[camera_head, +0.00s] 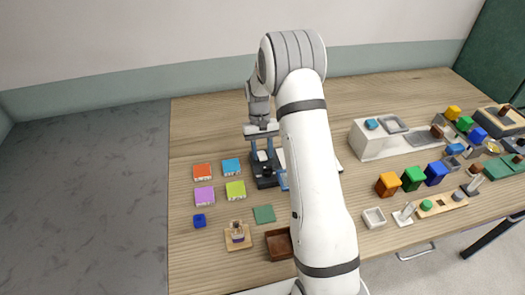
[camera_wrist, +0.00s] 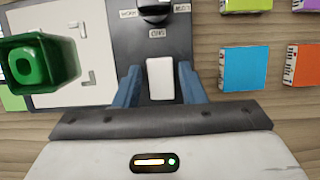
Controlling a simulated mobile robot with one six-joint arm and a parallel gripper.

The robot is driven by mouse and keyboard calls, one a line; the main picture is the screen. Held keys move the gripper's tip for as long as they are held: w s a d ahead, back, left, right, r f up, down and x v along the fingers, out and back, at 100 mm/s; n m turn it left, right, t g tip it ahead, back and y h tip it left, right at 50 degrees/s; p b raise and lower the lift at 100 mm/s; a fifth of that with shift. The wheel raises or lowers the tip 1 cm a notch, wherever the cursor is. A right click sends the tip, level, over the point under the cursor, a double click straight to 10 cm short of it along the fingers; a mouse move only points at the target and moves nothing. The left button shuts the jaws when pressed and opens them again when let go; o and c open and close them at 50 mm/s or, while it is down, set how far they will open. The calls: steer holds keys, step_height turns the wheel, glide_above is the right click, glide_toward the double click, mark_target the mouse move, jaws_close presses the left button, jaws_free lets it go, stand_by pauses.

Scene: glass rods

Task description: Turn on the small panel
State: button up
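A dark grey unit (camera_wrist: 178,45) with a black knob (camera_wrist: 153,10) and small white labels fills the upper middle of the wrist view. It appears to be the small panel. In the head view, the dark unit (camera_head: 265,183) stands on the table below my gripper (camera_head: 263,148). A white upright block (camera_wrist: 160,78), perhaps a switch, shows on the unit. My gripper (camera_wrist: 160,85) has its blue fingers apart on either side of this block, with narrow gaps visible. Whether the fingertips touch the unit cannot be told.
A pale plate (camera_wrist: 60,50) and a green hollow block (camera_wrist: 38,62) lie left in the wrist view. Blue (camera_head: 231,167) and orange (camera_head: 203,172) boxes stand left of the unit in the head view. My arm hides the table's middle; the right side is crowded.

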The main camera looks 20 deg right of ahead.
mark_target(261, 152)
steer(key=shift+o, duration=0.9)
steer(key=b+v, duration=0.1)
steer(key=v, duration=0.5)
steer(key=shift+w+r, duration=0.1)
steer(key=shift+r, duration=0.15)
steer(key=shift+w+r, duration=0.15)
steer(key=shift+r, duration=0.45)
